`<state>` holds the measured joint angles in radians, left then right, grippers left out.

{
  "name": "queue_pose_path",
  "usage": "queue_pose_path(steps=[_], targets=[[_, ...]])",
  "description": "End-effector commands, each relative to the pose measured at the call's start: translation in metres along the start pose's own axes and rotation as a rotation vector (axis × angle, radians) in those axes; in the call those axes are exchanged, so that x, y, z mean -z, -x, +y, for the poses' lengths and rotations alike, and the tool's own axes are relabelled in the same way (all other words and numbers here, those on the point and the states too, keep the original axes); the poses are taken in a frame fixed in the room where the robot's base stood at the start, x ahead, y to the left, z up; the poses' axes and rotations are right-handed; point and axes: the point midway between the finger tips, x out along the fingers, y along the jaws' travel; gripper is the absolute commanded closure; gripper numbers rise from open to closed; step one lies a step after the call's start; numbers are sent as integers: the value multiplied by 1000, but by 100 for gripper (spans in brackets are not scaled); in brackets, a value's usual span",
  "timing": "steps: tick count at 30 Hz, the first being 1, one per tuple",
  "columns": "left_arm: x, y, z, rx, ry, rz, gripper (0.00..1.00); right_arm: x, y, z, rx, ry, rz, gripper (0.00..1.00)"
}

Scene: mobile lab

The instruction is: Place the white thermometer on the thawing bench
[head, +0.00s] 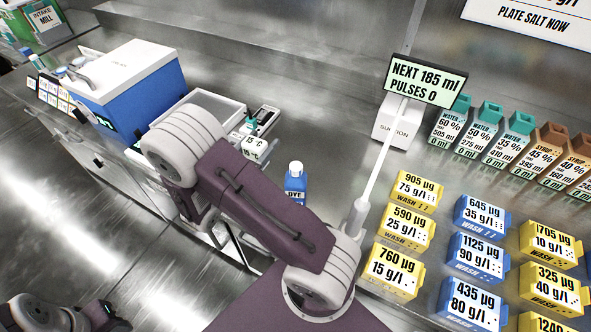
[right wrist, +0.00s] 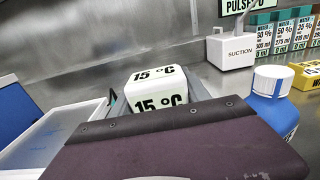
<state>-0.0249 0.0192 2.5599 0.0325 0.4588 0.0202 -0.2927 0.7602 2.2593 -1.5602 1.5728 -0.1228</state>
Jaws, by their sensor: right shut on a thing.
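The white thermometer (head: 254,146) is a small white block marked "15 °C", just right of the white tray in the head view. It also shows in the right wrist view (right wrist: 152,88), directly beyond the purple body of my right gripper (right wrist: 160,118). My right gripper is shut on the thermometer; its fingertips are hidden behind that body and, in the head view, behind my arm. Part of my left arm shows at the lower left of the head view, without its gripper. No label marks a thawing bench; a steel worktop (head: 315,125) runs along the wall.
A white tray (head: 222,100) and a blue machine (head: 150,85) stand left of the thermometer. A blue dye bottle (head: 295,184) is close on its right. Further right are the suction stand (head: 391,130), yellow and blue wash boxes, and several capped blocks.

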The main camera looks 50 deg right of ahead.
Motion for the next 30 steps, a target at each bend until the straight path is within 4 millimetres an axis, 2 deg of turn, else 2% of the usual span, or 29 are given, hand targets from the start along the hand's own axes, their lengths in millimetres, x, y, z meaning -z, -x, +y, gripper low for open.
queue_pose_path(steps=[2, 9, 15, 21, 30], targets=[[0, -2, 0, 0, 0, 0, 65, 4, 0, 0, 0, 1, 0, 88], [-2, -13, 0, 0, 0, 0, 65, 53, 0, 0, 0, 4, 0, 88], [-2, -14, 0, 0, 0, 0, 65, 63, 0, 0, 0, 1, 0, 88], [-2, -23, 0, 0, 0, 0, 65, 98, 0, 0, 0, 2, 0, 88], [-2, -22, 0, 0, 0, 0, 65, 101, 0, 0, 0, -1, 0, 88]])
